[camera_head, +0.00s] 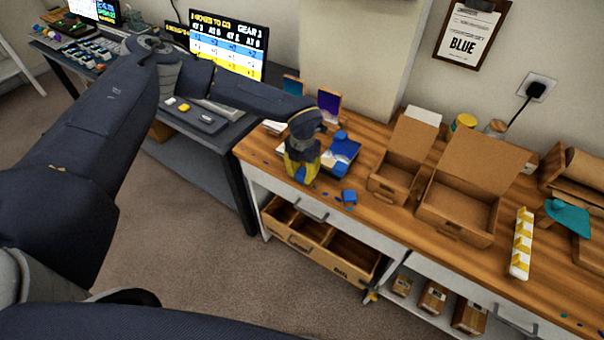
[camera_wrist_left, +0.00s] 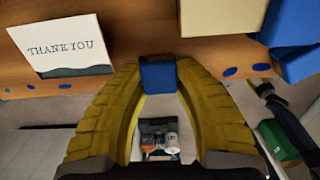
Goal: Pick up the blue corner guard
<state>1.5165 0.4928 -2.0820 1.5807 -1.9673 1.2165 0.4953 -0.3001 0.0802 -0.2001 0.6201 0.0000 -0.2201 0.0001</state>
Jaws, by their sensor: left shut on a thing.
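My left gripper (camera_head: 301,178) reaches over the wooden counter near its left front edge, with yellow fingers pointing down. In the left wrist view, the fingers of my left gripper (camera_wrist_left: 161,70) are shut on a small blue block-like piece, the blue corner guard (camera_wrist_left: 158,78), gripped between the tips. Another small blue piece (camera_head: 349,196) lies on the counter to the right of the gripper. My right gripper is not in view.
A blue box (camera_head: 342,150) stands just behind the gripper. Open cardboard boxes (camera_head: 397,165) (camera_head: 459,208) stand to the right. An open drawer (camera_head: 318,243) juts out below the counter edge. A white card (camera_wrist_left: 65,46) reads "THANK YOU". Blue discs lie along the front edge.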

